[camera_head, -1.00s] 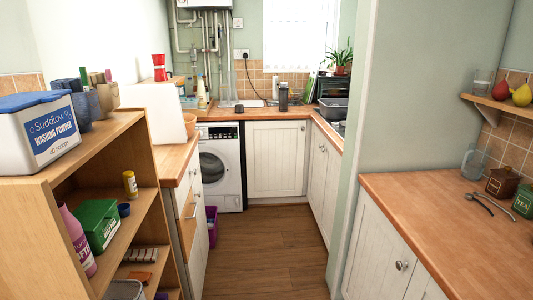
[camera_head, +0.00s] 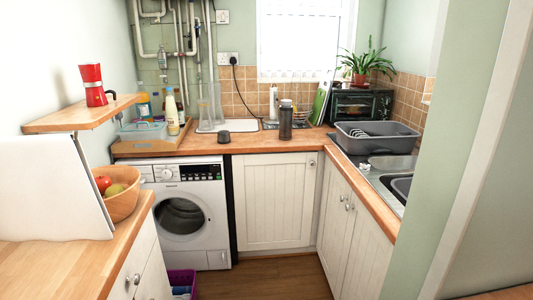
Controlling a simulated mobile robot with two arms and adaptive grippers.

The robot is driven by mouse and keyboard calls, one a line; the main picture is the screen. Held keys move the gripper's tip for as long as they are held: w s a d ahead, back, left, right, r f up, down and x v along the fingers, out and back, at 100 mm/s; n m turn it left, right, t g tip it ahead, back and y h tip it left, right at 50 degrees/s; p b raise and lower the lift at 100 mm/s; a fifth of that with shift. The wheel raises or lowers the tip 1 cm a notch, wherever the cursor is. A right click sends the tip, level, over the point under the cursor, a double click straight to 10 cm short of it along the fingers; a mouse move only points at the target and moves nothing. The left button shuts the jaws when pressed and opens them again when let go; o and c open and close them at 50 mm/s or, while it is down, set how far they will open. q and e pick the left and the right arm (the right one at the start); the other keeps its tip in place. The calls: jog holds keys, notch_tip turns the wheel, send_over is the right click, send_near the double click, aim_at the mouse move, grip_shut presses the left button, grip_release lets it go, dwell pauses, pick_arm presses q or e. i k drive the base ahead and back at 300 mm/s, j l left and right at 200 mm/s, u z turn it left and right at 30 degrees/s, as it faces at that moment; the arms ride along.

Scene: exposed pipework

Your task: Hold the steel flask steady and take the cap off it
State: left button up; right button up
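The steel flask (camera_head: 285,121) stands upright on the far wooden counter, near the corner to the right of the washing machine. Neither of my grippers shows in the head view.
A small dark round object (camera_head: 224,137) sits on the counter left of the flask. A wooden tray with bottles (camera_head: 172,138) is further left, above the washing machine (camera_head: 185,210). A grey dish basin (camera_head: 378,138) stands right. A purple crate (camera_head: 181,281) lies on the floor. The central floor is clear.

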aim_at(285, 115)
jog(key=i, duration=2.2)
